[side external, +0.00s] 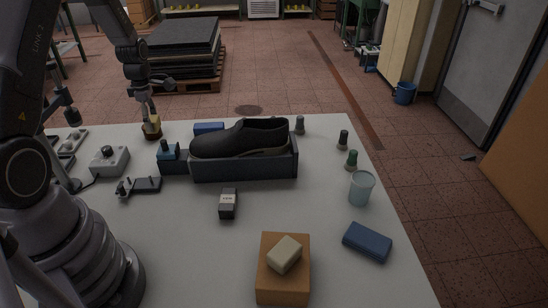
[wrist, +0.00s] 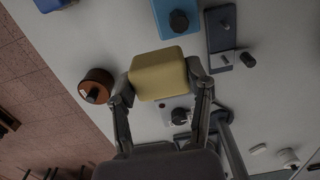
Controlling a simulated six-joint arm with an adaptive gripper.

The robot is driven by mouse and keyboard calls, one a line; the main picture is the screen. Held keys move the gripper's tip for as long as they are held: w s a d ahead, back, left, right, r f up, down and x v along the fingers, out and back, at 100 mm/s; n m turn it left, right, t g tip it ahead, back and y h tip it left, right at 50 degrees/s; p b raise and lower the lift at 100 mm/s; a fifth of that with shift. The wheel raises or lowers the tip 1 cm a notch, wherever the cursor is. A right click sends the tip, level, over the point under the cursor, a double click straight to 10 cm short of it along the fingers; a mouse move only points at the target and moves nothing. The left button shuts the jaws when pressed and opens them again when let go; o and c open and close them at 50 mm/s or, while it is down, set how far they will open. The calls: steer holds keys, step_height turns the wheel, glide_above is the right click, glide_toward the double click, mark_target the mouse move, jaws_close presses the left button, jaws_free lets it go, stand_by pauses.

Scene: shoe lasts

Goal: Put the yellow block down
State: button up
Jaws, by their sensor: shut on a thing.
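The yellow block (wrist: 158,74) is held between the two fingers of my gripper (wrist: 160,84) in the wrist view. My gripper (side external: 149,112) is at the far left part of the white table in the side view, pointing down. There the yellow block (side external: 151,120) shows only as a small patch below the fingers, close to a brown round piece (side external: 152,133). In the wrist view the brown round piece (wrist: 97,86) lies left of the block, apart from it. The block's underside is hidden, and I cannot tell its exact gap to the table.
A black shoe (side external: 240,138) sits in a dark tray (side external: 245,168), beside a blue box with a black knob (side external: 168,155). A blue block (side external: 209,128) lies behind. A grey knobbed box (side external: 109,161) stands nearby. A cream block rests on an orange block (side external: 283,290) at the front.

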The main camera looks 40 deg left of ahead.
steer(key=w+d+m, duration=0.1)
steer(key=d+m, duration=0.1)
steer(key=d, duration=0.3)
steer(key=w+d+m, duration=0.1)
steer(key=d+m, duration=0.1)
steer(key=d, duration=0.4)
steer(key=w+d+m, duration=0.1)
steer(key=d, duration=0.4)
steer(key=shift+w+d+r+m, duration=0.15)
steer(key=shift+w+r+m, duration=0.05)
steer(key=shift+m, duration=0.2)
steer(key=s+d+m, duration=0.3)
steer(key=d+m, duration=0.1)
steer(key=d, duration=0.6)
steer(key=s+d+m, duration=0.2)
steer(key=d+m, duration=0.2)
steer(key=d, duration=0.5)
glide_above(292, 210)
step_height(292, 210, down, 9)
steer(key=shift+s+a+f, duration=0.1)
steer(key=shift+s+f, duration=0.05)
steer(key=shift+f, duration=1.75)
steer(key=shift+f, duration=0.1)
steer(key=o, duration=1.1)
steer(key=shift+o, duration=0.2)
